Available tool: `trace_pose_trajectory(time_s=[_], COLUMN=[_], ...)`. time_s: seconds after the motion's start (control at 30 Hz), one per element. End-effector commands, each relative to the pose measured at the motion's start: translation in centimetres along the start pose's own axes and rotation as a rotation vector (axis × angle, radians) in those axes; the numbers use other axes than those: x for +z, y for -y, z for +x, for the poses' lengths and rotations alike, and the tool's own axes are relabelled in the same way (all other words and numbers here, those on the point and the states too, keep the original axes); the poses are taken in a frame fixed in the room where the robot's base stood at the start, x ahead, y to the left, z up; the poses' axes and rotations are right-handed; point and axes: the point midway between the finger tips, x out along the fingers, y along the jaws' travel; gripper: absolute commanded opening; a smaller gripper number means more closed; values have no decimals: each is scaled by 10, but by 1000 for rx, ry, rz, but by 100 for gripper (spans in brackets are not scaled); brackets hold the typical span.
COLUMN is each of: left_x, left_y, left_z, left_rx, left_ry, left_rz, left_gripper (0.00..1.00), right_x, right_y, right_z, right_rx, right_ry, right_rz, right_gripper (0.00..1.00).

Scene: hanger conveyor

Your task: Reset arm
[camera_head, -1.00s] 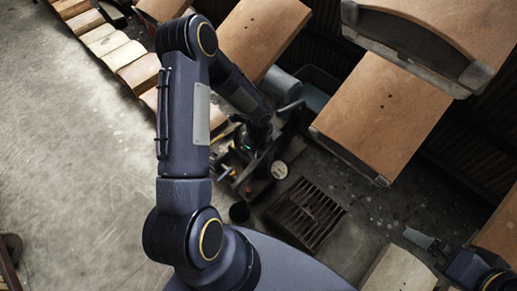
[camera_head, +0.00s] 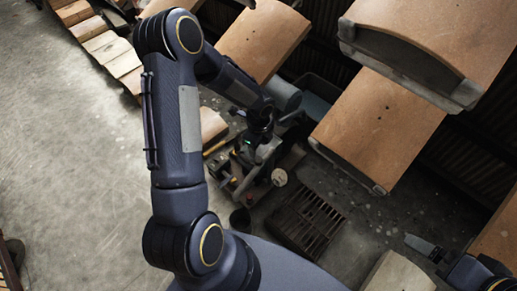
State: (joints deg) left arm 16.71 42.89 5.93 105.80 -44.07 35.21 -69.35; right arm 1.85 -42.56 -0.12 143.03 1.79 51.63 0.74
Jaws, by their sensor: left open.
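My left arm rises from the bottom centre and bends over at the top. Its gripper (camera_head: 268,148) is seen from above near the middle of the view, over a cluttered dark spot on the floor. Its fingers are small and dark; they look apart, with nothing seen between them. My right gripper (camera_head: 424,246) shows at the lower right, with a grey tip pointing left. Whether its fingers are parted cannot be made out.
Brown panels (camera_head: 378,128) hang at the right and upper middle, close to my left forearm. Wooden blocks (camera_head: 100,42) line the upper left. A pale board (camera_head: 398,274) stands at the bottom right.

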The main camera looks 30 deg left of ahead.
Motion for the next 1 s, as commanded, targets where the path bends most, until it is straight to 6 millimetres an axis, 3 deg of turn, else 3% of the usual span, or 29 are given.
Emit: trace_pose_trajectory(time_s=[0.6,0.67,0.77,1.0], left_x=[1,3,7,0], left_y=[0,-1,-9,-60], left_z=[-8,-22,-59,-165], left_rx=[-7,-20,-52,-155], left_ry=[2,5,4,-83], left_rz=[-21,-68,-214,-740], left_gripper=[50,50,50,50], right_x=[0,0,0,0], right_y=[0,0,0,0], right_z=[0,0,0,0], right_rx=[0,0,0,0], right_ry=[0,0,0,0], right_rz=[0,0,0,0], right_gripper=[100,100,100,100])
